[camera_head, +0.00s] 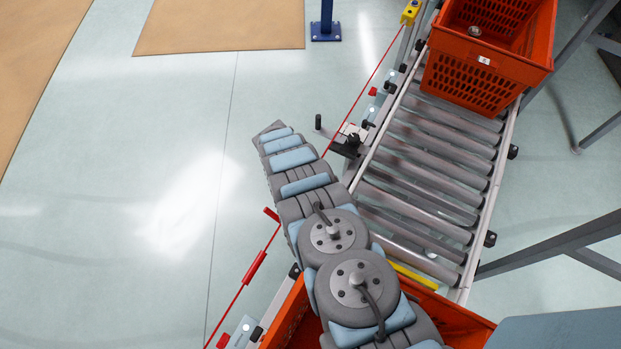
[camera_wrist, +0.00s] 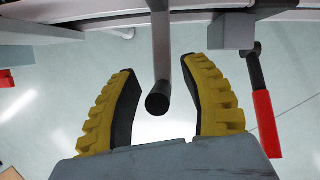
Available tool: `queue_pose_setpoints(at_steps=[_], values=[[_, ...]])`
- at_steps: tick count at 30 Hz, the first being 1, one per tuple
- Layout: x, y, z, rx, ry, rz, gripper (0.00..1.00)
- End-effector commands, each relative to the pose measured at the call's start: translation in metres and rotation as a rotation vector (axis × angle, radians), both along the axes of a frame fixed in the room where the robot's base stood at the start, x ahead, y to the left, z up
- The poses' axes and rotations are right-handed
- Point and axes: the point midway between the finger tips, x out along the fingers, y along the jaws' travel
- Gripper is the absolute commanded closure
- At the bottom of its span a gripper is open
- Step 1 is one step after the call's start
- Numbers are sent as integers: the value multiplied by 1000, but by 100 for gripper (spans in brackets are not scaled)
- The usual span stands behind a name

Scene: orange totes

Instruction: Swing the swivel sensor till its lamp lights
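In the wrist view my gripper (camera_wrist: 160,66) is open, its two yellow-and-black fingers well apart. A grey bar with a round black end (camera_wrist: 158,98) stands between them, with a gap on both sides. I cannot tell whether this bar belongs to the swivel sensor. In the head view my gripper is hidden by my arm. A dark bracket with an upright black post (camera_head: 318,121) sticks out from the conveyor's left rail, just beyond the arm. Which part is the sensor is unclear, and no lamp can be matched to it.
A red-gripped lever (camera_wrist: 264,118) hangs right of the fingers. A red cord (camera_head: 350,108) runs along the roller conveyor (camera_head: 430,160). One orange tote (camera_head: 462,75) stands at its far end, another (camera_head: 455,318) under my arm. The floor (camera_head: 120,200) at left is free.

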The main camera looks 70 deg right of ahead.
Motion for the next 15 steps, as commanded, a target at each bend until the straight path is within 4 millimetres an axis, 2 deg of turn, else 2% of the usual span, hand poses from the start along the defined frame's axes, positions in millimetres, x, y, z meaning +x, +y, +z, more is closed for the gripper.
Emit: queue_pose_setpoints(at_steps=[8, 15], values=[[1, -1, 3, 0, 1, 0, 55], [7, -1, 18, -1, 0, 2, 55]])
